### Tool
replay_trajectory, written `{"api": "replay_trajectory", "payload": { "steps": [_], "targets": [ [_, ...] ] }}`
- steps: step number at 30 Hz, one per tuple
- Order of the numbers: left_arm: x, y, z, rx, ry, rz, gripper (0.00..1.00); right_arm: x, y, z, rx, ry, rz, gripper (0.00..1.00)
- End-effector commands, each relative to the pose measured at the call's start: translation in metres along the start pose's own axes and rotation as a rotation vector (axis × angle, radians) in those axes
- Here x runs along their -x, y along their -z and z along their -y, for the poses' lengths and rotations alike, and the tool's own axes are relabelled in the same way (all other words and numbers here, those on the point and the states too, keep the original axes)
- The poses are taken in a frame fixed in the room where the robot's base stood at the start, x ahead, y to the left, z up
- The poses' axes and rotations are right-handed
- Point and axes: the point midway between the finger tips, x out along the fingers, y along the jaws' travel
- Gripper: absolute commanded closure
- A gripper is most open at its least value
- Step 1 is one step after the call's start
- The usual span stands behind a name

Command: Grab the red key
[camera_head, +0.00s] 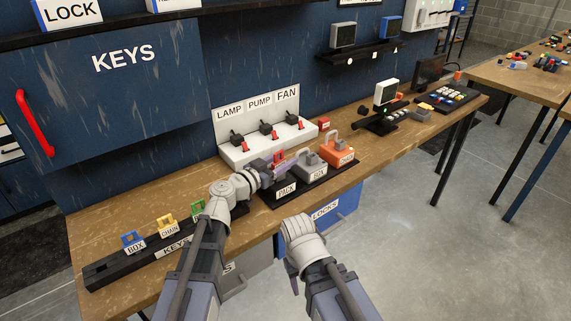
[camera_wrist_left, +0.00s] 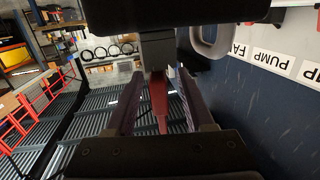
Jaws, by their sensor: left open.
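The red key (camera_head: 278,157) shows at the tip of my left gripper (camera_head: 274,170), by the lock labelled PACK on the black lock tray (camera_head: 325,177). In the left wrist view a long red piece (camera_wrist_left: 158,100), which looks like the key, lies between the two fingers of my left gripper (camera_wrist_left: 155,92). The fingers stand apart, with a gap on each side of it. A grey block (camera_wrist_left: 157,50) is at its far end.
A black key rack (camera_head: 100,272) holds blue, yellow and green keys, the green partly behind my left arm. Grey and orange locks (camera_head: 338,152) stand right of the gripper. The white LAMP, PUMP, FAN switch panel (camera_head: 262,140) is close behind. A blue KEYS cabinet (camera_head: 110,100) is at left.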

Motion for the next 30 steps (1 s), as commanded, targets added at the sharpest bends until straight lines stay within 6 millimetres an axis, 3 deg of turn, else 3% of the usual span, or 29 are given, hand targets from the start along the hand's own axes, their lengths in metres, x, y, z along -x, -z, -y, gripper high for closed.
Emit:
{"api": "replay_trajectory", "payload": {
  "steps": [9, 23, 30],
  "targets": [
    [-0.0064, -0.0004, 0.0044, 0.0, 0.001, 0.0, 0.47, -0.0007, 0.0, 0.0002, 0.0, 0.0, 0.0, 0.5],
    [-0.0063, -0.0003, 0.0043, 0.0, 0.001, 0.0, 0.99, -0.0006, 0.0, 0.0001, 0.0, 0.0, 0.0, 0.5],
    [-0.0062, -0.0003, 0.0043, 0.0, 0.0, 0.0, 1.0, -0.0006, 0.0, 0.0001, 0.0, 0.0, 0.0, 0.5]
  ]
}}
